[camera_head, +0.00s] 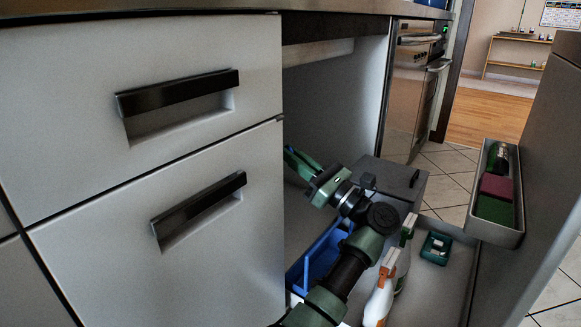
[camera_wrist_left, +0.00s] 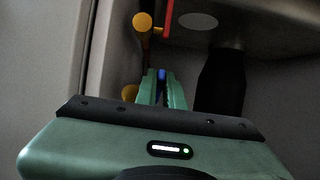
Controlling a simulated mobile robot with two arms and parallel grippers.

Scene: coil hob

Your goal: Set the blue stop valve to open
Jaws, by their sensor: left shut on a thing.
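In the left wrist view, a small blue piece (camera_wrist_left: 162,75), likely the lever of the blue stop valve, shows between the green fingers of my left gripper (camera_wrist_left: 161,88). The gripper is shut on it. The valve body and the lever's full angle are hidden by the fingers. In the head view, my left gripper (camera_head: 294,158) reaches into the open under-counter cabinet, its tips partly behind the drawer front's edge. My right gripper is in neither view.
In the head view, a blue caddy (camera_head: 322,258), spray bottle (camera_head: 380,298) and grey box (camera_head: 402,180) surround my arm.

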